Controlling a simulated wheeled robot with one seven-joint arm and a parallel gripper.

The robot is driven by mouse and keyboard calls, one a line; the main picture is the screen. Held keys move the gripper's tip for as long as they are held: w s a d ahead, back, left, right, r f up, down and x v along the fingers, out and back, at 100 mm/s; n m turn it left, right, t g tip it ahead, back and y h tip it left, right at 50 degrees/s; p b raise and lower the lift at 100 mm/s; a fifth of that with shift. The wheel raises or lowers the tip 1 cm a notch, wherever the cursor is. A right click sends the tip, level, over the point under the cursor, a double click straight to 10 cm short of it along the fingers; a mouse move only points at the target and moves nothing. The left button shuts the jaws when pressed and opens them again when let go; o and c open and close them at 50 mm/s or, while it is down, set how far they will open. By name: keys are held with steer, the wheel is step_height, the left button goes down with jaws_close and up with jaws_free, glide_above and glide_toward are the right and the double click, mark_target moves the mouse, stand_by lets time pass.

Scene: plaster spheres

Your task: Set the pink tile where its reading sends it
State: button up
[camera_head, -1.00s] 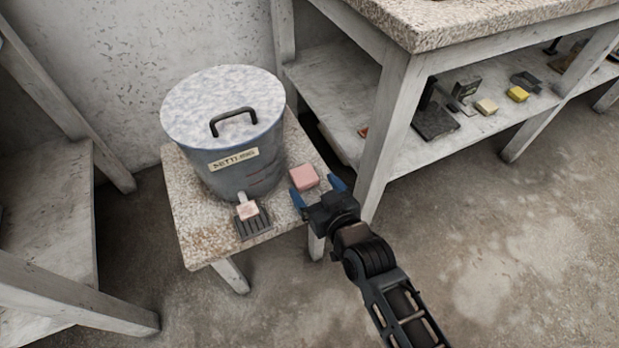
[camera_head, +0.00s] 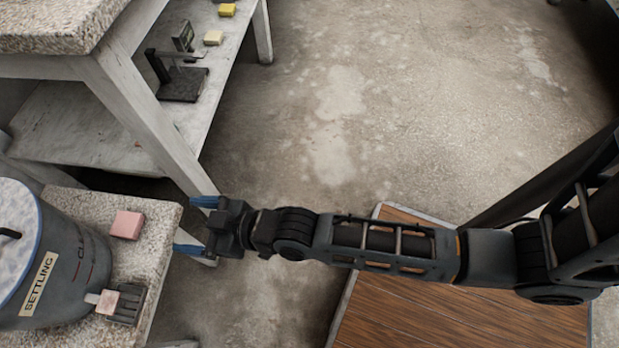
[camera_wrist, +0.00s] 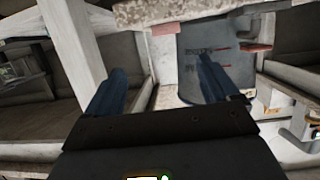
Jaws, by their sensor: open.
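The pink tile (camera_head: 127,224) lies flat on the speckled top of a small stool (camera_head: 160,212), beside a grey vessel (camera_head: 75,270) labelled "SETTLING". My gripper (camera_head: 196,225) is open and empty at the stool's right edge. Its blue fingers point left toward the tile, with a clear gap between. In the wrist view, which appears upside down, the tile (camera_wrist: 165,28) shows beyond my open fingers (camera_wrist: 160,67). No reading on the tile is legible.
Bare floor (camera_head: 340,120) lies right of the bench.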

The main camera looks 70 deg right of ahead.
steer(key=s+d+r+m+h, duration=0.1)
steer(key=s+d+r, duration=0.25)
steer(key=s, duration=0.55)
steer(key=s+d+r+m+h, duration=0.1)
steer(key=s+d+r, duration=0.25)
steer(key=s, duration=0.55)
steer(key=s+d+r+h, duration=0.1)
steer(key=s+d+r, duration=0.1)
steer(key=s+r, duration=0.8)
steer(key=shift+d+r+m+t+h, duration=0.3)
steer(key=shift+r+m, duration=0.1)
steer(key=shift+r, duration=0.15)
